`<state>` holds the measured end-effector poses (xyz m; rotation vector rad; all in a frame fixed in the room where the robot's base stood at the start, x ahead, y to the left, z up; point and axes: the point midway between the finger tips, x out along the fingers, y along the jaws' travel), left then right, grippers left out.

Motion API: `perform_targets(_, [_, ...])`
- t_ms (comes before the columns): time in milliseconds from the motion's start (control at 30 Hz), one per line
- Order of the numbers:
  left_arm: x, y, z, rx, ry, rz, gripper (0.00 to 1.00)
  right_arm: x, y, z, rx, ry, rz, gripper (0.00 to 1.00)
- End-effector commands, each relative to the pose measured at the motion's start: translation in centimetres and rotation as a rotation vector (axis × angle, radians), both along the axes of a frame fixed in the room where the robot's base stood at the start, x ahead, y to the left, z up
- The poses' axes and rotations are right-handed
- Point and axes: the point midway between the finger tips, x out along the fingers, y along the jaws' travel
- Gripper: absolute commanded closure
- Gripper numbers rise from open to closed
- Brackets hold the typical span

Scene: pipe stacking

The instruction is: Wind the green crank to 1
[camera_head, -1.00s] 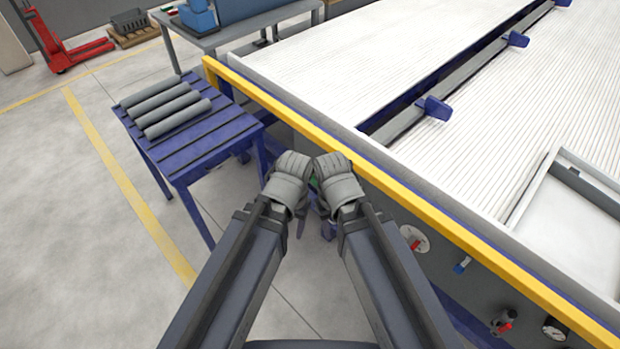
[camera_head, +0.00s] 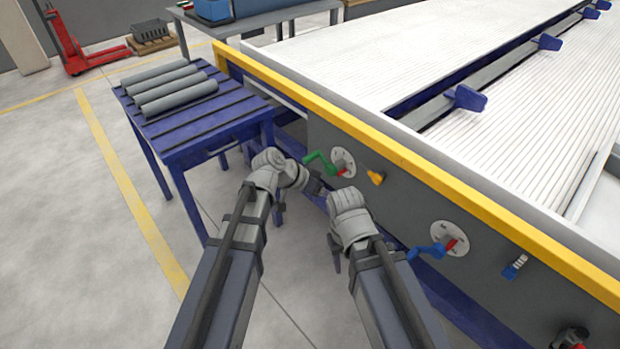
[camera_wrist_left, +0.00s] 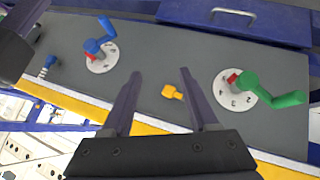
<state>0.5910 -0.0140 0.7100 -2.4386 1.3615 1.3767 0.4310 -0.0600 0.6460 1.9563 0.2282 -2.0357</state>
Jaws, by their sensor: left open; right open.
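The green crank (camera_head: 320,160) sticks out from a round white dial (camera_head: 343,156) on the grey side panel of the big table. A red pointer shows at the dial. In the left wrist view the green crank (camera_wrist_left: 266,90) reaches right from its dial (camera_wrist_left: 232,99); the digits are too small to read surely. My left gripper (camera_head: 300,195) is open and empty, just in front of the crank and apart from it. In the left wrist view its fingers (camera_wrist_left: 158,75) stand apart, left of the crank. My right gripper (camera_head: 336,255) is open, below and right of the crank, its fingers partly hidden.
A yellow knob (camera_head: 376,177) sits right of the green crank's dial. Farther right are a blue crank (camera_head: 428,251) and a blue-white knob (camera_head: 515,266). A yellow rail (camera_head: 420,170) edges the table above. A blue rack (camera_head: 205,125) with grey pipes (camera_head: 172,90) stands left.

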Motion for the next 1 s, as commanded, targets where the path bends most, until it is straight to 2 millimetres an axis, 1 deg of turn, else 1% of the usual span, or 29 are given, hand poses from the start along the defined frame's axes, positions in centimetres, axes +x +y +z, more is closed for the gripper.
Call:
perform_targets(33, [1.8, 0.3, -2.6, -0.047, -0.048, 0.005, 0.40, 0.0, 0.0, -3.6, 0.000, 0.000, 0.000, 0.51])
perform_targets(167, [5.5, 1.3, -4.2, -0.162, -0.184, 0.018, 0.40, 0.0, 0.0, -8.0, -0.001, -0.001, 0.000, 0.51])
perform_targets(200, [6.6, 1.8, -4.6, -0.194, -0.228, 0.026, 0.40, 0.0, 0.0, -9.3, -0.001, -0.001, 0.001, 0.51])
perform_targets(267, [8.3, 2.7, -5.2, -0.239, -0.296, 0.042, 0.40, 0.0, 0.0, -11.3, -0.001, -0.001, 0.001, 0.51])
perform_targets(300, [9.4, 3.4, -5.6, -0.266, -0.341, 0.058, 0.40, 0.0, 0.0, -12.6, -0.001, -0.001, 0.001, 0.51])
perform_targets(367, [11.0, 4.6, -6.2, -0.305, -0.409, 0.081, 0.40, 0.0, 0.0, -14.6, 0.000, -0.002, 0.001, 0.51])
perform_targets(400, [12.0, 5.5, -6.5, -0.327, -0.454, 0.098, 0.40, 0.0, 0.0, -15.9, 0.000, -0.002, 0.001, 0.51])
perform_targets(500, [14.3, 7.7, -7.1, -0.373, -0.558, 0.146, 0.40, 0.0, 0.0, -18.6, -0.001, -0.002, 0.001, 0.51])
perform_targets(600, [16.0, 9.8, -7.5, -0.405, -0.642, 0.191, 0.40, 0.1, 0.0, -20.7, -0.001, -0.002, 0.001, 0.51])
perform_targets(700, [17.1, 11.5, -7.6, -0.422, -0.702, 0.226, 0.40, 0.1, 0.0, -22.0, -0.001, -0.002, 0.001, 0.51])
perform_targets(833, [17.9, 12.7, -7.5, -0.433, -0.746, 0.253, 0.40, 0.1, 0.0, -22.8, -0.001, -0.003, 0.001, 0.51])
perform_targets(1000, [18.1, 13.1, -7.3, -0.437, -0.760, 0.262, 0.40, 0.1, 0.0, -22.8, -0.001, -0.003, 0.001, 0.51])
